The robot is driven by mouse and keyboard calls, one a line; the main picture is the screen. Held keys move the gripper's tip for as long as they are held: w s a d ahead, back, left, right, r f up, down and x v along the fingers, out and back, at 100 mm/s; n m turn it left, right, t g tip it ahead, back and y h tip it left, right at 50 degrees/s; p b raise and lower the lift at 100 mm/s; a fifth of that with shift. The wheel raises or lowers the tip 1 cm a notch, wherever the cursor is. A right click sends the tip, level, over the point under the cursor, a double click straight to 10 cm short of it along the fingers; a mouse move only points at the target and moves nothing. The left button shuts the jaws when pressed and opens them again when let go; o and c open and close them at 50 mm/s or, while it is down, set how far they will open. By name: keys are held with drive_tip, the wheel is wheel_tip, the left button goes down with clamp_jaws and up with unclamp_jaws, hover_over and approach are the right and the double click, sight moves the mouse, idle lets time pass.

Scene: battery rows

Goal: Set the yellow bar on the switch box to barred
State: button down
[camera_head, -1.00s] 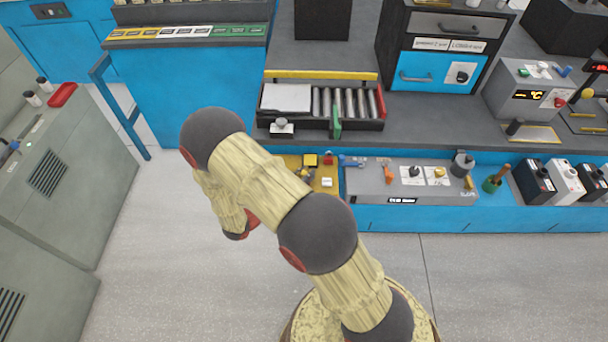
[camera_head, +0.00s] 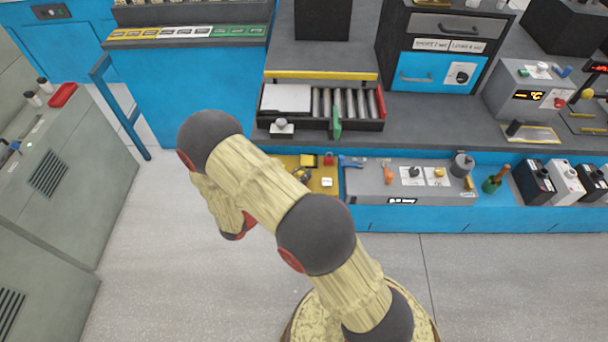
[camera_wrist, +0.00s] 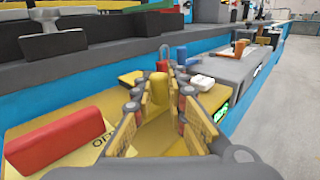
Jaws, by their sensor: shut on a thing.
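The switch box (camera_wrist: 88,152) is a yellow panel with a red block at its near left and lettering beside it. It also shows in the head view (camera_head: 328,174), partly hidden by my arm. The yellow bar (camera_wrist: 160,86) stands up between my fingertips in the wrist view. My gripper (camera_wrist: 157,98) is shut on it, with one finger on each side. The fingers hide the bar's lower part, and I cannot read its setting. In the head view only a small part of my gripper shows over the yellow panel.
A white block (camera_wrist: 202,82) sits close to the right finger. A grey panel with knobs (camera_head: 386,190) lies to the right. A roller tray (camera_head: 270,124) is on the higher shelf behind.

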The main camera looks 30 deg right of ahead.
drive_tip(key=shift+w+a, duration=0.5)
drive_tip(key=shift+a, duration=0.3)
drive_tip(key=c, duration=1.8)
unclamp_jaws()
drive_tip(key=shift+d, duration=0.1)
drive_tip(key=shift+o, duration=0.2)
drive_tip(key=s+a, duration=0.2)
drive_tip(key=a, duration=1)
drive_tip(key=shift+s, duration=0.15)
drive_tip(key=shift+d, duration=0.1)
